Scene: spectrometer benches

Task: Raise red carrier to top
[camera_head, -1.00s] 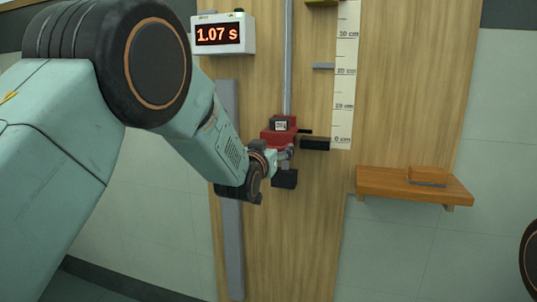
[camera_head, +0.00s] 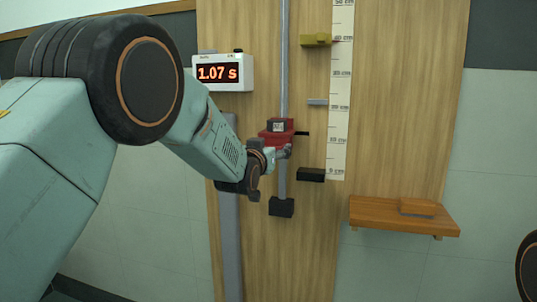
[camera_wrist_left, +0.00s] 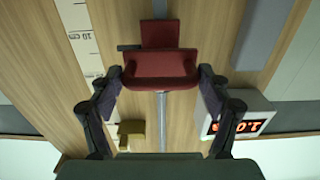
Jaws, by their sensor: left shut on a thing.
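The red carrier (camera_head: 272,139) sits on a vertical grey rail (camera_head: 284,60) fixed to a wooden board, with a dark tagged block on it. It is below the grey peg and well above the black block at the rail's foot (camera_head: 281,207). My left gripper (camera_head: 284,152) is at its lower front. In the left wrist view the fingers (camera_wrist_left: 160,74) close on the red carrier (camera_wrist_left: 160,66) from both sides. The rail's top end is out of the head view. My right gripper is not in view.
A timer (camera_head: 222,72) reads 1.07 s. A yellow block (camera_head: 316,40), a grey peg (camera_head: 318,102) and a black block (camera_head: 311,175) stand beside the ruler (camera_head: 340,110), right of the rail. A wooden shelf (camera_head: 380,215) juts out at right.

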